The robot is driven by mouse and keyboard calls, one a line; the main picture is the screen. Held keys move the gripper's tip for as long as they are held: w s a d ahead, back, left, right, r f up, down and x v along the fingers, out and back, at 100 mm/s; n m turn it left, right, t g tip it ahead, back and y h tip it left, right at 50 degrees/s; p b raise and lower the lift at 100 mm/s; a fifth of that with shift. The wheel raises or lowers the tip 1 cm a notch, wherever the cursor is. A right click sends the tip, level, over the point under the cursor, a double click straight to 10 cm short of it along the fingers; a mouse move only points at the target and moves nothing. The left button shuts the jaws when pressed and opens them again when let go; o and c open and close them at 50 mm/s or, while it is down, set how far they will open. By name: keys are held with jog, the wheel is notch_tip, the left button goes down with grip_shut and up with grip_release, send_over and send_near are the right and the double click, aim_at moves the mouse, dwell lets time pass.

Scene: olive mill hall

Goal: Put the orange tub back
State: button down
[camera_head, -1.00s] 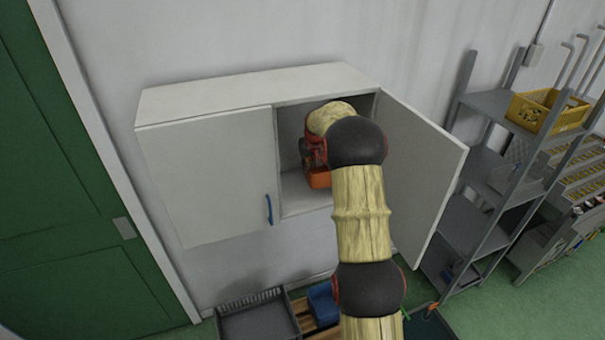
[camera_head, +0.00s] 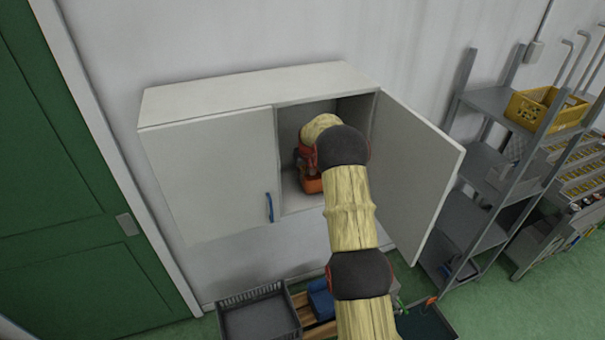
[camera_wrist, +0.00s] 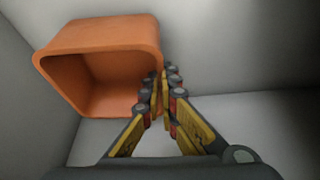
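The orange tub (camera_head: 313,186) is inside the open right compartment of the white wall cabinet (camera_head: 240,88), low near its floor. I cannot tell whether it touches the floor. In the wrist view the tub (camera_wrist: 100,106) is at the upper left, its hollow opening facing the camera. My gripper (camera_wrist: 164,88) has its fingers close together at the tub's right wall, shut on that wall. In the head view my wrist and arm cover most of the gripper and part of the tub.
The cabinet's right door (camera_head: 418,170) stands open beside my arm; its left door (camera_head: 205,180) is shut. Below are a grey crate (camera_head: 258,318) and a blue item (camera_head: 321,300). A grey shelf rack (camera_head: 490,165) with a yellow crate (camera_head: 549,110) stands at the right.

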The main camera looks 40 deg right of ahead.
jog(key=shift+f+b, duration=0.35)
jog(key=shift+f, duration=0.05)
jog(key=shift+f, duration=0.1)
jog(key=c, duration=2.1)
grip_release()
jog(key=shift+o, duration=0.3)
jog(key=shift+r+p, duration=0.3)
jog(key=shift+p, duration=0.3)
jog(key=shift+r, duration=0.3)
jog(key=shift+s+r, duration=0.1)
jog(key=shift+r, duration=0.2)
jog(key=s+b+v, duration=0.1)
jog(key=b+v, duration=0.2)
jog(key=v, duration=0.3)
jog(key=shift+s, duration=0.2)
